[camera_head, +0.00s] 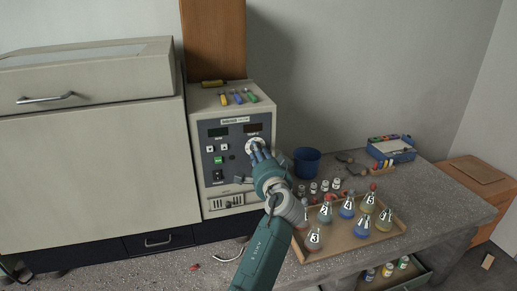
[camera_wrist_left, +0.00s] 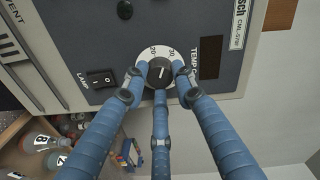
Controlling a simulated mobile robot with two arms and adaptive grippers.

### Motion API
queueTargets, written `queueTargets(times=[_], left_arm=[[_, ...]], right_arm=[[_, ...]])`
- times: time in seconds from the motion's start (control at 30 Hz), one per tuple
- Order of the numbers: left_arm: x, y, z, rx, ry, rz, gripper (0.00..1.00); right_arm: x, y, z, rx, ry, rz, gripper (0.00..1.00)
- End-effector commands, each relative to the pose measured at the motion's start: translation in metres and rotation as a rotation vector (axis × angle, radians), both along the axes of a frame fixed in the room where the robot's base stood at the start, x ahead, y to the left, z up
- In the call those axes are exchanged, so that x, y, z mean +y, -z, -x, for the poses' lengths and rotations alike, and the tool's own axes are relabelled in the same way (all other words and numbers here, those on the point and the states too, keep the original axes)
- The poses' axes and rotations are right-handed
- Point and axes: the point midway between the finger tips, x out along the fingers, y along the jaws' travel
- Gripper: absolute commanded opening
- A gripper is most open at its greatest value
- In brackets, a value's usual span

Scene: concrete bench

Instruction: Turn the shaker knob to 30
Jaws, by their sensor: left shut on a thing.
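The shaker (camera_head: 228,148) is a white box with a grey control panel. Its dark knob (camera_wrist_left: 159,72) sits on a white dial ring (camera_wrist_left: 146,60) under the TEMP label, with the numbers 20 and 30 visible near the top in the left wrist view. A pale pointer mark shows on the knob; its exact setting is hard to read. My left gripper (camera_head: 258,152) is at the panel, its three blue fingers shut around the knob, as the left wrist view also shows (camera_wrist_left: 160,78). The fingers hide part of the dial. My right gripper is not in view.
A LAMP switch (camera_wrist_left: 100,79) is beside the dial. Small colored-handled tools (camera_head: 238,97) lie on the shaker. A tray (camera_head: 345,245) of numbered flasks stands close right of my arm, with a blue cup (camera_head: 307,162) and small vials behind. A large cabinet (camera_head: 95,150) stands left.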

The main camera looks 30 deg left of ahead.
Motion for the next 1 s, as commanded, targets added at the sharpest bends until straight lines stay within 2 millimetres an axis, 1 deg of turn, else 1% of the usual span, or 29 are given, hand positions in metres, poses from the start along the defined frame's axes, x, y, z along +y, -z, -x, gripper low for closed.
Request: queueTargets(times=[0.03,0.4,0.67,1.0], left_arm=[[0.001,-0.012,-0.001,0.02,0.002,-0.037,0.01],[0.0,-0.011,-0.002,0.205,0.002,-0.197,0.0],[0.001,-0.011,-0.002,0.262,0.0,-0.248,0.0],[0.001,-0.01,-0.002,0.274,0.0,-0.259,0.0]], right_arm=[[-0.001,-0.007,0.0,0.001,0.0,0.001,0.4],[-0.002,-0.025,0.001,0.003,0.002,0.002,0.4],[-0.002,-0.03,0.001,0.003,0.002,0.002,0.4],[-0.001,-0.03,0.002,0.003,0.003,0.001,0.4]])
